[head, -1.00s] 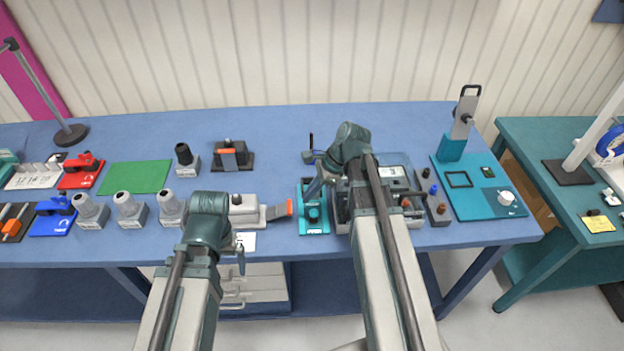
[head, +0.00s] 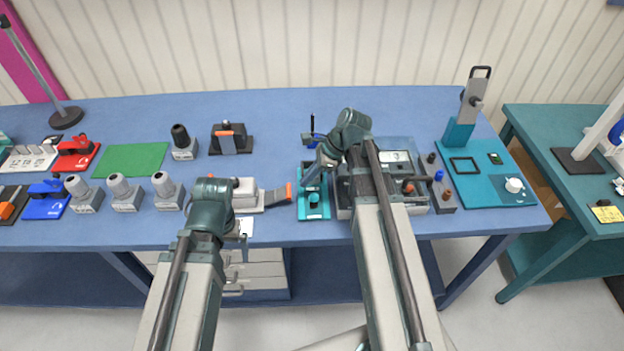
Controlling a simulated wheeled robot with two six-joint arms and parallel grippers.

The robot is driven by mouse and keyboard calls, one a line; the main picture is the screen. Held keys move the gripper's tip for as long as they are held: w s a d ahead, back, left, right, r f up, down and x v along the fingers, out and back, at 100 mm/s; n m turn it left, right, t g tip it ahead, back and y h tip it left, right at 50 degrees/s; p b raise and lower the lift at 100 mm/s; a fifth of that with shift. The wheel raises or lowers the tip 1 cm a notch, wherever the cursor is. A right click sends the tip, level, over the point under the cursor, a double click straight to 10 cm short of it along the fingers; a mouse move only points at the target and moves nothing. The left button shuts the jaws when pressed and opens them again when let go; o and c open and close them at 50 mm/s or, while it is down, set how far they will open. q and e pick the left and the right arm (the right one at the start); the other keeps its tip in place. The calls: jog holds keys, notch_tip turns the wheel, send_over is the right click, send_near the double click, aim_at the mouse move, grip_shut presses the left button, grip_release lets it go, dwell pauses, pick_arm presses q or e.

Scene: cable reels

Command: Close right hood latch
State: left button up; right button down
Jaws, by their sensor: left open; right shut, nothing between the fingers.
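A pale grey connector hood (head: 245,192) lies near the front edge of the blue bench. A grey lever with an orange tip (head: 289,191) sticks out from its right side, low and slanted; I take it as the right latch. My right gripper (head: 309,183) points down and left over the teal fixture (head: 314,212), just right of the orange tip. It is shut and empty, and its fingertips are hard to make out. My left arm partly covers the hood's left end.
A dark block with an orange lever (head: 231,138) stands behind the hood. A grey instrument box (head: 418,190) is partly covered by my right arm. Grey connectors (head: 165,190) stand at left. The green mat (head: 132,159) is bare. A teal board (head: 490,185) lies at right.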

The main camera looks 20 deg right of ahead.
aim_at(298, 197)
pick_arm(q)
jog(key=shift+f+b, duration=1.65)
jog(key=shift+f, duration=0.5)
pick_arm(e)
jog(key=shift+x, duration=2.5)
pick_arm(q)
jog(key=shift+r, duration=0.1)
